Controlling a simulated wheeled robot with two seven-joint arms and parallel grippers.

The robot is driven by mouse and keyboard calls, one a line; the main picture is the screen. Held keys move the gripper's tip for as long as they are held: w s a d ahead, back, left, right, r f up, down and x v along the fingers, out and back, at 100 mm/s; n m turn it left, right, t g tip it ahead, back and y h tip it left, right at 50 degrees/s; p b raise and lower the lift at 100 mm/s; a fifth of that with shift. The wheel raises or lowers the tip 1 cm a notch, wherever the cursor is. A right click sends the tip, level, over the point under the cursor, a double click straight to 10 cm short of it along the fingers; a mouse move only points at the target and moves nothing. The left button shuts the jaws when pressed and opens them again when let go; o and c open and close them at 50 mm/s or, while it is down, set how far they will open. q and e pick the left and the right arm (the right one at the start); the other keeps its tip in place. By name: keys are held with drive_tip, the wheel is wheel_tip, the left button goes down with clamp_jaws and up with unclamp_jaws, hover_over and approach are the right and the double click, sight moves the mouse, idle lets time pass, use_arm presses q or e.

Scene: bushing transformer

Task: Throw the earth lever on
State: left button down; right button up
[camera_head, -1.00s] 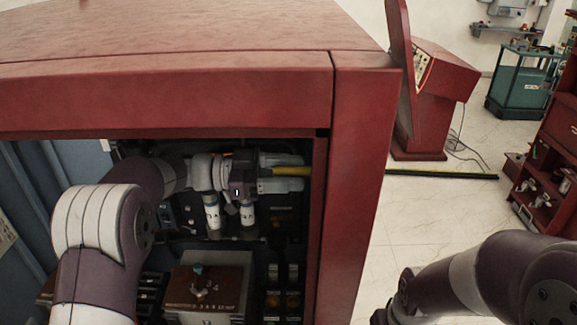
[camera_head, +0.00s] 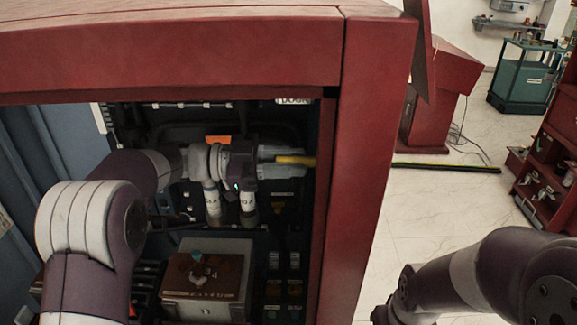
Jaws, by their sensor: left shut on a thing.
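The lever shows as a yellow bar (camera_head: 298,160) inside the red cabinet, near the right inner wall. It lies nearly level, its right end close to the cabinet's door frame. My left arm reaches in from the left, and my left gripper (camera_head: 281,162) is shut on the yellow lever. The fingers hide the lever's left part, so I cannot see its pivot. My right arm is at the lower right, outside the cabinet; its gripper is not in view.
The red cabinet's edge (camera_head: 370,150) stands close right of the lever. Labelled white cylinders (camera_head: 248,201) hang just below my left wrist. A box with a brown top (camera_head: 208,272) sits lower down. Open floor (camera_head: 420,220) lies right of the cabinet.

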use_arm(q)
wheel_tip(320, 180, down, 14)
drive_tip(key=m+b, duration=1.2)
drive_tip(key=b, duration=1.1)
drive_tip(key=shift+f, duration=0.2)
drive_tip(key=c, duration=1)
unclamp_jaws()
drive_tip(key=shift+d, duration=0.15)
drive_tip(key=shift+o, duration=0.2)
drive_tip(key=shift+r, duration=0.1)
drive_tip(key=a, duration=1.2)
drive_tip(key=shift+a, duration=0.4)
